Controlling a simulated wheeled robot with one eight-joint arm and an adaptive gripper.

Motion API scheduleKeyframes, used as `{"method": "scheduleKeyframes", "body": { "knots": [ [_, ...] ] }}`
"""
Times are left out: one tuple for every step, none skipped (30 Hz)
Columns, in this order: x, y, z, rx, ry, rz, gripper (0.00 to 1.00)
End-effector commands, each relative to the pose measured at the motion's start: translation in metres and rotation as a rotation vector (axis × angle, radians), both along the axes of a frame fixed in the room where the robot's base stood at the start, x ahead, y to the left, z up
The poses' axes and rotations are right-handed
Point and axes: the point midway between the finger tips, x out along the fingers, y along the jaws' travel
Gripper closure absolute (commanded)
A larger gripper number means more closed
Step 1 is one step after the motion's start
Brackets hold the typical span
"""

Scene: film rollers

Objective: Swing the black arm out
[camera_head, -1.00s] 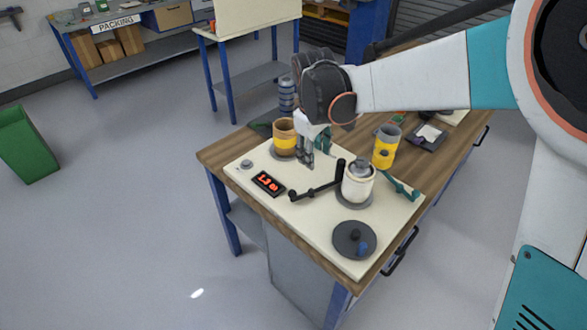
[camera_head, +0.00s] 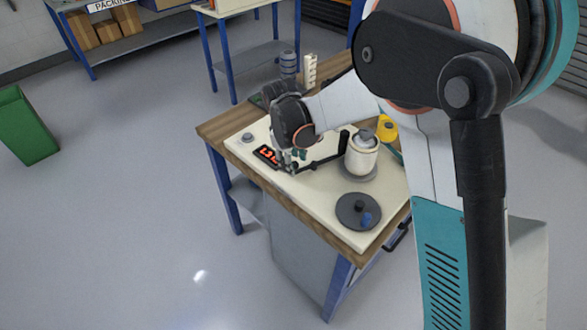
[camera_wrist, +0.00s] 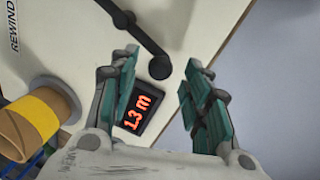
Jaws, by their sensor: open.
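The black arm (camera_head: 322,162) lies low over the cream board (camera_head: 310,192), beside the white roll (camera_head: 361,158). In the wrist view the black arm (camera_wrist: 137,25) comes in from the top and ends in a round knob. My gripper (camera_head: 287,165) is at the arm's left end in the head view. In the wrist view its open jaws (camera_wrist: 160,68) stand to either side of the round end, with gaps on both sides. Whether the fingertips are down at the arm's height I cannot tell.
A brown and yellow roll (camera_wrist: 38,118) is close to my gripper's left. A dark disc (camera_head: 358,211) lies at the board's front; a yellow roll (camera_head: 387,128) stands behind the white roll.

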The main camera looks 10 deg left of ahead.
Motion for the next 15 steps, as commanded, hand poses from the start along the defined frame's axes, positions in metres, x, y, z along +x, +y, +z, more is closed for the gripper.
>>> {"method": "scheduleKeyframes", "body": {
  "knots": [
    [0.002,0.000,-0.010,0.000,0.000,0.000,0.56],
    [0.002,-0.001,-0.013,0.000,0.000,0.000,0.56],
    [0.003,-0.001,-0.017,0.000,0.000,0.000,0.56],
    [0.003,-0.002,-0.020,0.000,0.000,0.000,0.56],
    [0.004,-0.002,-0.022,0.000,0.000,0.000,0.56],
    [0.004,-0.002,-0.024,0.000,0.000,0.000,0.56],
    [0.005,-0.002,-0.026,0.000,0.000,0.000,0.56],
    [0.005,-0.002,-0.027,0.000,0.000,0.000,0.56],
    [0.005,-0.002,-0.027,0.000,0.000,0.000,0.56],
    [0.005,-0.002,-0.028,0.000,0.000,0.000,0.56],
    [0.005,-0.002,-0.028,0.000,0.000,0.000,0.56],
    [0.005,-0.002,-0.028,0.000,0.000,0.000,0.56],
    [0.005,-0.002,-0.028,0.000,0.000,0.000,0.56],
    [0.005,-0.002,-0.028,0.000,0.000,0.000,0.56],
    [0.005,-0.002,-0.028,0.000,0.000,0.000,0.56]
  ]
}}
